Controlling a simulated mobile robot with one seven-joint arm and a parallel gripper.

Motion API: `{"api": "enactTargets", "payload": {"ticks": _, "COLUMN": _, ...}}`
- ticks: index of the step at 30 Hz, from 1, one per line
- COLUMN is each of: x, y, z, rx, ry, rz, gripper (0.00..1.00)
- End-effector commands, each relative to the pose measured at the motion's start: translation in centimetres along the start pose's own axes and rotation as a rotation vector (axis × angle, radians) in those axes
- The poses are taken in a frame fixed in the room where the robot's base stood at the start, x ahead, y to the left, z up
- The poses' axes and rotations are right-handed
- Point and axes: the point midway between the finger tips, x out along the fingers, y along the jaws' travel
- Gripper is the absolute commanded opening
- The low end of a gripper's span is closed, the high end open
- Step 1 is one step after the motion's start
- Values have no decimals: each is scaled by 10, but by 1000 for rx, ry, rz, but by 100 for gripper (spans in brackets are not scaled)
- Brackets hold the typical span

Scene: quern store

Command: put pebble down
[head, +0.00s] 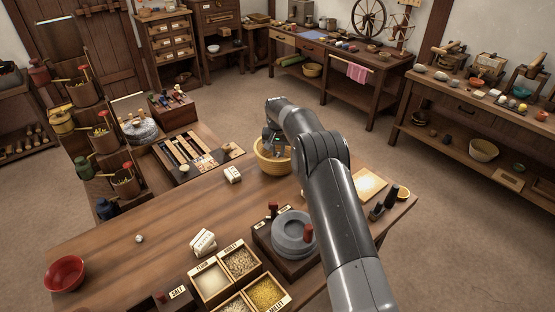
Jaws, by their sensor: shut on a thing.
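My arm reaches from the lower right over the wooden table (120,265). My gripper (272,148) points down at the yellow basket (272,166) at the table's far edge. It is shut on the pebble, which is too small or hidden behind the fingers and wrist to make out. The fingertips show at or just above the basket's rim; I cannot tell whether they touch it. A small pale round thing (139,239) lies alone on the left part of the table.
A white block (233,174) stands left of the basket. A white bundle (203,241), grain boxes (240,260) and a stone quern (292,235) fill the front. A red bowl (65,273) is at the left. The table's middle left is clear.

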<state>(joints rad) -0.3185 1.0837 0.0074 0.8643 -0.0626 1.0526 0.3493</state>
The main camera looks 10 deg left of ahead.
Motion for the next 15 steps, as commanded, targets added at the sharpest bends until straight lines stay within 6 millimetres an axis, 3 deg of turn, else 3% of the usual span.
{"api": "enactTargets", "payload": {"ticks": 5, "x": 10, "y": -3, "z": 1, "rx": 0, "ry": -1, "rz": 0, "gripper": 0}}
{"api": "enactTargets", "payload": {"ticks": 11, "x": 39, "y": -3, "z": 6, "rx": -1, "ry": -2, "rz": 0, "gripper": 0}}
{"api": "enactTargets", "payload": {"ticks": 15, "x": 41, "y": -3, "z": 5, "rx": 0, "ry": 1, "rz": -1, "gripper": 0}}
